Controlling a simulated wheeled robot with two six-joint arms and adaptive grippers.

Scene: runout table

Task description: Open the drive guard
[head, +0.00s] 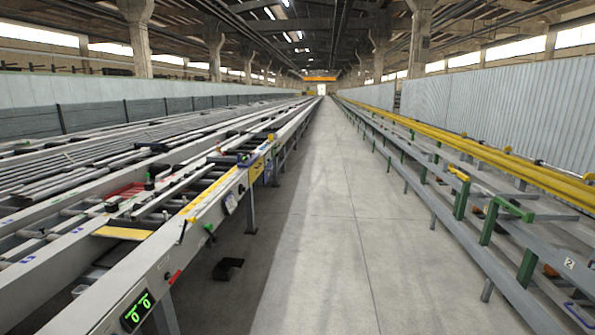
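The runout table (150,270) runs along the left side and away into the distance. I cannot tell for sure which part is the drive guard. A yellow panel (256,169) on the table's aisle side, with dark parts next to it, may be it; it is small here, and I cannot tell whether it is open or shut. A flat yellow plate (123,233) also lies across the near part of the table. Neither of my grippers is in view.
A display with green digits (137,311) and a red handle (174,277) are on the near side beam. A black object (228,268) lies on the floor by the table. The concrete aisle (325,220) is clear. A rack with yellow rails (470,147) lines the right.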

